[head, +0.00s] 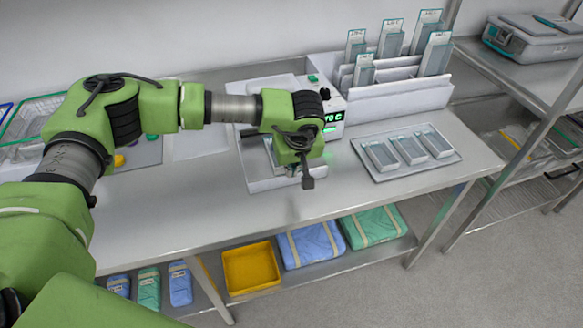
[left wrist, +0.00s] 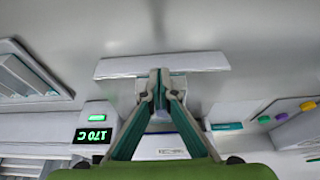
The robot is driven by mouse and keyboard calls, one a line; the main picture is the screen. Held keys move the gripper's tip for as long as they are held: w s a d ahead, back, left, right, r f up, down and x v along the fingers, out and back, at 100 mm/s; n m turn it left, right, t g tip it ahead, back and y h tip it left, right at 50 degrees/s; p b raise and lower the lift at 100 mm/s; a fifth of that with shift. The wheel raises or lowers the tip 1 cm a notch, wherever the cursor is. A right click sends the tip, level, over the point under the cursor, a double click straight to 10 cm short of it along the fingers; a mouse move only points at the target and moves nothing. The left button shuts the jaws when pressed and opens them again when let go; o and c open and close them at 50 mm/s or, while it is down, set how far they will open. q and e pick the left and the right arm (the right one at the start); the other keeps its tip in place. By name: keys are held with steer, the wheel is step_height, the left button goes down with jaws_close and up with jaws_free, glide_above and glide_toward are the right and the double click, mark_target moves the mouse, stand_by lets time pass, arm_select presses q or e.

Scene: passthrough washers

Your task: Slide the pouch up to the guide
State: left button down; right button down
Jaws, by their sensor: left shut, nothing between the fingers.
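My left gripper (head: 308,183) is shut and empty, pointing down over the front of the white sealer's platform (head: 262,184). In the left wrist view its fingertips (left wrist: 160,76) meet over a long white strip (left wrist: 115,68), which may be the guide. A pale pouch-like piece with print (left wrist: 160,153) shows between the finger links. In the head view a grey-green piece, perhaps the pouch (head: 271,158), lies on the platform, mostly hidden by my gripper. I cannot tell whether the fingers touch it. My right gripper is not in view.
The sealer's lit display (head: 334,117) stands behind my gripper. A rack of upright pouches (head: 391,40) is at the back right. A yellow bin (head: 250,268) and wrapped packs are on the lower shelf.

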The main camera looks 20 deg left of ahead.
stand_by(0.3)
arm_select(q)
steer(key=shift+w+a+b, duration=0.35)
steer(key=shift+w+a, duration=0.1)
steer(key=shift+w, duration=0.2)
steer(key=shift+w+a+b, duration=0.35)
steer(key=shift+w+a, duration=0.05)
steer(key=shift+w, duration=0.2)
steer(key=shift+w+a+b, duration=0.35)
steer(key=shift+w+a, duration=0.25)
steer(key=shift+w, duration=0.25)
steer(key=shift+s+d+r+p, duration=0.2)
steer(key=shift+r+p, duration=0.15)
steer(key=shift+r, duration=0.2)
steer(key=s+r, duration=0.1)
steer(key=s+d+r+p, duration=0.1)
steer(key=r, duration=0.1)
steer(key=shift+d+p, duration=0.15)
steer(key=shift+p, duration=0.15)
